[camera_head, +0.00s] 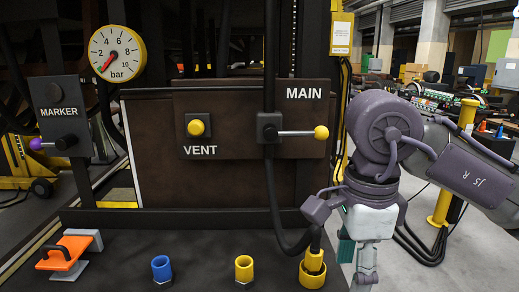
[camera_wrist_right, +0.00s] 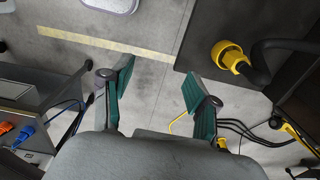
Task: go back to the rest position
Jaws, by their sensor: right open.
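My right gripper (camera_head: 358,268) hangs at the right of the dark bench in the head view, with its fingers pointing down. In the right wrist view its two teal-lined fingers (camera_wrist_right: 157,84) stand wide apart with nothing between them. Grey floor shows beyond them. My left arm and gripper are in neither view. The MAIN lever (camera_head: 300,132), with a yellow knob, lies horizontal on the brown panel. The gauge (camera_head: 117,54) has its red needle near the low end. The hose plug (camera_head: 313,268) sits in the yellow socket at the bench's right; the plug also shows in the wrist view (camera_wrist_right: 232,58).
A yellow VENT button (camera_head: 196,128) and a purple-knobbed MARKER lever (camera_head: 38,144) are above. A side table (camera_wrist_right: 35,92) stands left in the wrist view.

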